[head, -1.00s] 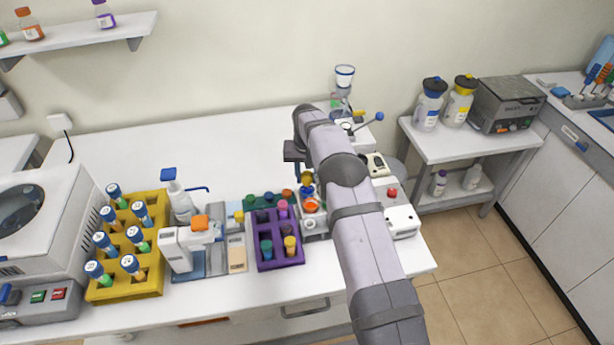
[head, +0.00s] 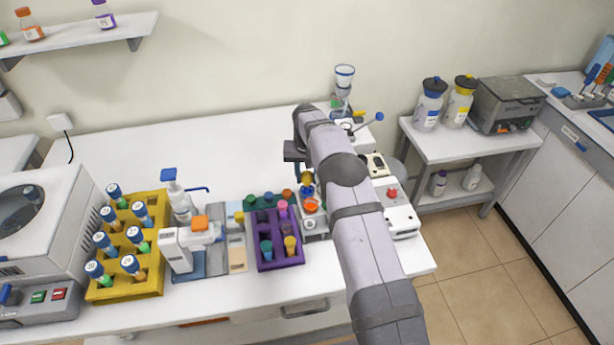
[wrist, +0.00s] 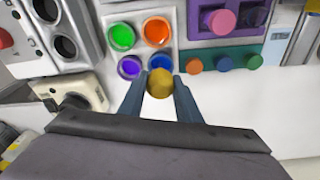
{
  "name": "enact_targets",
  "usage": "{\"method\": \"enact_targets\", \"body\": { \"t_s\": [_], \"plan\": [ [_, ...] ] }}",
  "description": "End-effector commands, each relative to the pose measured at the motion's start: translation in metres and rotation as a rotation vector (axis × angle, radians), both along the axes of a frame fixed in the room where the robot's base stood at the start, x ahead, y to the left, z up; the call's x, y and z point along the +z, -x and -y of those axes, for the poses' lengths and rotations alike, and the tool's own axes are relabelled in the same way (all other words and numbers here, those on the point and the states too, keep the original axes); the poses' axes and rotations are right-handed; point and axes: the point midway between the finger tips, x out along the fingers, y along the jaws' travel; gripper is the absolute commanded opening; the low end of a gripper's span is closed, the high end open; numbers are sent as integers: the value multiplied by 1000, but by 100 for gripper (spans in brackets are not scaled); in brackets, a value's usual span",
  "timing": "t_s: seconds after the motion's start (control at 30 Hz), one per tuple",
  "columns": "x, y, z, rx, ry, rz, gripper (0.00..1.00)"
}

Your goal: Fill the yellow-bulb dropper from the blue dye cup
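The yellow-bulb dropper (wrist: 160,83) is between the two fingers of my gripper (wrist: 160,92), which is shut on its bulb. In the head view the yellow bulb (head: 307,178) shows beside my arm; the tip is hidden. The blue dye cup (wrist: 162,61) is right beyond the bulb in the wrist view, partly covered by it. The dropper appears over or in this cup; whether the tip is in the dye cannot be seen. The purple cup (wrist: 129,67), green cup (wrist: 122,37) and orange cup (wrist: 157,31) share its white holder.
A green rack (wrist: 240,57) with small coloured bulbs and a purple rack (head: 264,254) stand close beside the cups. A device with a dark round knob (wrist: 72,100) is on the other side. The white bench (head: 120,160) is clear at the back left.

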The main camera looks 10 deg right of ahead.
Motion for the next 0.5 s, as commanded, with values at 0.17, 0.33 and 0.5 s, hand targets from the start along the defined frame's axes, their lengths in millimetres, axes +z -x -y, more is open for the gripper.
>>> {"method": "enact_targets", "body": {
  "t_s": [0.17,0.33,0.5],
  "plan": [
    [8,0,0,0,0,1,29],
    [16,0,0,0,1,2,29],
    [24,0,0,0,0,2,29]
  ]
}}
